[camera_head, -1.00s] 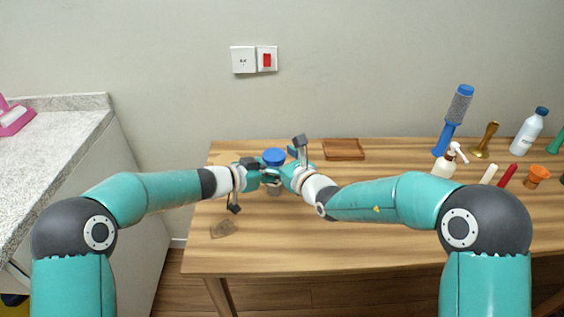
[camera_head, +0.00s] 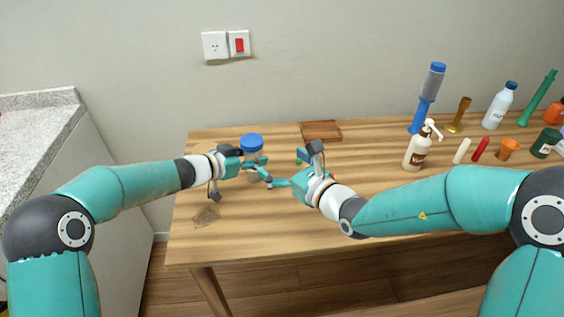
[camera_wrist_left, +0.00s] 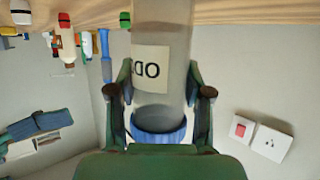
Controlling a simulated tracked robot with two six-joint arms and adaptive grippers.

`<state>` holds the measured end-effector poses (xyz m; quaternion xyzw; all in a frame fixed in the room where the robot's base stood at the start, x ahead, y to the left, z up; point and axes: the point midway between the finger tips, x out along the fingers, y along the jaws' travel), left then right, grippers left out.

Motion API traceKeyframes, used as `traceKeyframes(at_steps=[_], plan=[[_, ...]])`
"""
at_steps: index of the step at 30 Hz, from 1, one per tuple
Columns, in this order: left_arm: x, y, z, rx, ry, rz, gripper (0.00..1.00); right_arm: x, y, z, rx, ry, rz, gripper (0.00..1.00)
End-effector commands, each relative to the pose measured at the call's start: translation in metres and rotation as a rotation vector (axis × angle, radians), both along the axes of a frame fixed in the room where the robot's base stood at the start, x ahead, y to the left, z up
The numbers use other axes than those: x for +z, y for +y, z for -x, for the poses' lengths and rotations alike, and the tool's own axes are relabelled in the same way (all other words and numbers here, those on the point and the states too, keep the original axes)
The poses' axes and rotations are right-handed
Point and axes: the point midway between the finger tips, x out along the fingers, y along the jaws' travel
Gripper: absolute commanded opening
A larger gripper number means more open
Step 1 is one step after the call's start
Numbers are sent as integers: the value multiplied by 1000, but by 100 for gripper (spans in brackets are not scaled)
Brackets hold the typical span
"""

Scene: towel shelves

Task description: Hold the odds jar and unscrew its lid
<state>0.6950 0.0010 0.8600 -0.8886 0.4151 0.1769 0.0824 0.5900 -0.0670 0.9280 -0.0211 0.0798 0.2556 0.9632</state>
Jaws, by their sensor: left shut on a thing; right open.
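The odds jar (camera_head: 252,153) is a clear jar with a blue lid (camera_head: 251,142) on top. It stands upright near the back left of the wooden table. My left gripper (camera_head: 254,163) is shut on the jar's body from the left, below the lid. In the left wrist view, which is upside down, the jar (camera_wrist_left: 165,50) sits between the fingers, with its label (camera_wrist_left: 151,72) partly hidden and the lid (camera_wrist_left: 158,131) in place. My right gripper (camera_head: 286,171) is open and empty, to the right of the jar and apart from it.
A wooden tray (camera_head: 322,131) lies behind my right gripper. The front left of the table (camera_head: 230,240) is clear apart from a dark mark.

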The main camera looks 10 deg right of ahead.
Motion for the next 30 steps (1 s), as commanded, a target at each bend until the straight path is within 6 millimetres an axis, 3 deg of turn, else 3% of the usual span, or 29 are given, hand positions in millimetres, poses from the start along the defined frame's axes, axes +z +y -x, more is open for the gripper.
traceKeyframes(at_steps=[3, 4, 9, 22, 30], plan=[[0, 0, 0, 0, 0, 0, 15, 0, 0, 0, -1, 0, 0, 100], [0, 0, 0, 0, 0, 0, 55, 0, 0, 0, -1, 0, 0, 100], [0, 0, 0, 0, 0, 0, 79, 0, 0, 0, -1, -1, 0, 100], [3, 6, 4, 0, 1, 0, 79, 0, 0, -1, -1, 0, -1, 100], [21, 39, 31, 4, 0, 0, 79, 0, 0, -1, -1, 0, -1, 100]])
